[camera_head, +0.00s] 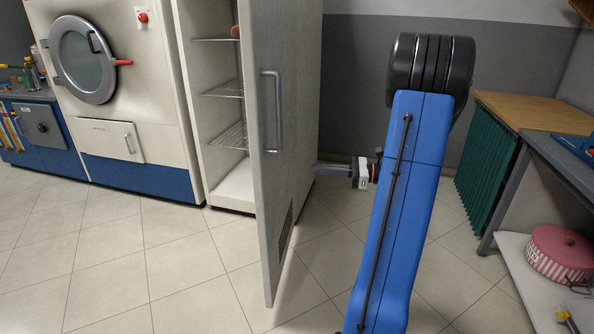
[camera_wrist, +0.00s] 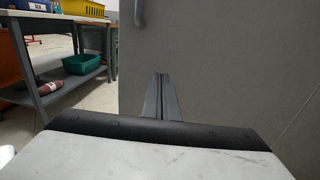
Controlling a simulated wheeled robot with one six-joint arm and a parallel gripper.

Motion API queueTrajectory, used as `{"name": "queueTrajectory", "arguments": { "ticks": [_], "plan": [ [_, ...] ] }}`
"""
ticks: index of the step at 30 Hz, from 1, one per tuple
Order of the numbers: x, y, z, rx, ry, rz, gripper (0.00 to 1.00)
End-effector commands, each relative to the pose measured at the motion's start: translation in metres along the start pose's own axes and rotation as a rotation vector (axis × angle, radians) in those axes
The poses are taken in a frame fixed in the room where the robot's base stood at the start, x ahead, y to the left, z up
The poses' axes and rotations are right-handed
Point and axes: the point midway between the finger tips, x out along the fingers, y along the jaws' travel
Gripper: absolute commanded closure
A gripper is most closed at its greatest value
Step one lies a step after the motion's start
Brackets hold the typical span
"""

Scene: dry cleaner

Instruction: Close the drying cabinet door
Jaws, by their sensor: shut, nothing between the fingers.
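The tall grey drying cabinet (camera_head: 222,180) stands open in the head view, its wire shelves showing. Its door (camera_head: 262,200) swings out toward me, with the outer face and a vertical bar handle (camera_head: 278,112) facing right. My gripper (camera_head: 318,168) is on the outer side of the door, right of and lower than the handle, pointing left at the panel. In the wrist view the shut, empty fingers (camera_wrist: 160,76) point at the flat door panel (camera_wrist: 220,70). The handle (camera_wrist: 139,12) is at the upper left there. I cannot tell whether the fingertips touch the panel.
A front-loading machine (camera_head: 120,90) stands left of the cabinet. A workbench (camera_head: 555,150) with a pink striped round box (camera_head: 560,254) on its lower shelf is at the right. The wrist view shows a table (camera_wrist: 60,18) with a yellow bin (camera_wrist: 82,8) and green basket (camera_wrist: 84,64). Tiled floor before the door is clear.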

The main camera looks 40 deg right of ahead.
Motion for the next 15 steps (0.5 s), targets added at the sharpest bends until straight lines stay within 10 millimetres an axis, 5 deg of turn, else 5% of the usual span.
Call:
{"name": "queueTrajectory", "arguments": {
  "ticks": [15],
  "plan": [
    [0.081,0.002,0.000,-0.001,0.002,0.005,1.00]
  ]
}}
